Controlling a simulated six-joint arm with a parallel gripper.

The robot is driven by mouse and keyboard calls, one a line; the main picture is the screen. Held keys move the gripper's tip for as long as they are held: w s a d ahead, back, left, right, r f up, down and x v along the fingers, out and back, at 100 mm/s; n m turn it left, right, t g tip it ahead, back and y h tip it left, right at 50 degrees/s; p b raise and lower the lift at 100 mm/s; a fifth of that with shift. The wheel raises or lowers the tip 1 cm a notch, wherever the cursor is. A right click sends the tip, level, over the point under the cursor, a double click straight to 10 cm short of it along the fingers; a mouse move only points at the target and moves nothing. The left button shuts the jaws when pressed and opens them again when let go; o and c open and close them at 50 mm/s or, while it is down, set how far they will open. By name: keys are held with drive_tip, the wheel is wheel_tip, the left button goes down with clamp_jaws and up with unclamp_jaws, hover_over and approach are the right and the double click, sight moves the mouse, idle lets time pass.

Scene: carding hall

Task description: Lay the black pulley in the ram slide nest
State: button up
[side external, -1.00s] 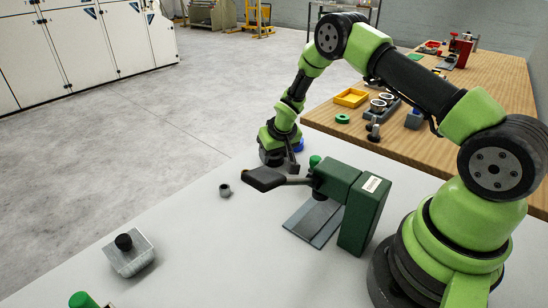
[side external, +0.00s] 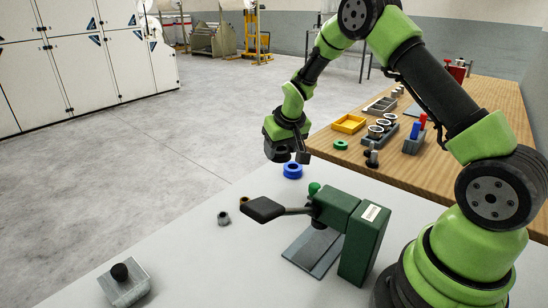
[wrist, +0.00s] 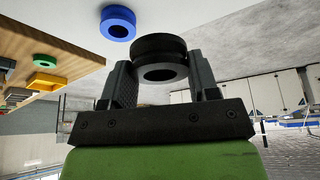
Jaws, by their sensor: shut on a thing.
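My gripper (wrist: 160,85) is shut on the black pulley (wrist: 158,46), a dark grooved ring with a central hole, seen between the fingers in the wrist view. In the side view my gripper (side external: 291,157) is raised near the table's far edge, behind the green press (side external: 362,240), and the pulley is hard to tell from the dark fingers. The press has a black-padded lever pointing left and a grey slide plate (side external: 312,252) at its foot. I cannot make out the nest itself; the press head and lever cover part of that area.
A blue ring (side external: 292,171) lies close below my gripper. A small grey part (side external: 223,218) and a grey block with black knob (side external: 124,285) are on the pale table. The wooden bench carries a yellow tray (side external: 349,124) and a green ring (side external: 340,144).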

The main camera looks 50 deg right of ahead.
drive_tip(key=s+d, duration=0.1)
drive_tip(key=s, duration=1.7)
drive_tip(key=shift+s+r, duration=0.2)
drive_tip(key=shift+r, duration=0.05)
drive_tip(key=shift+f, duration=2.9)
drive_tip(key=shift+f, duration=1.1)
drive_tip(key=o, duration=1.2)
drive_tip(key=shift+r, duration=5.05)
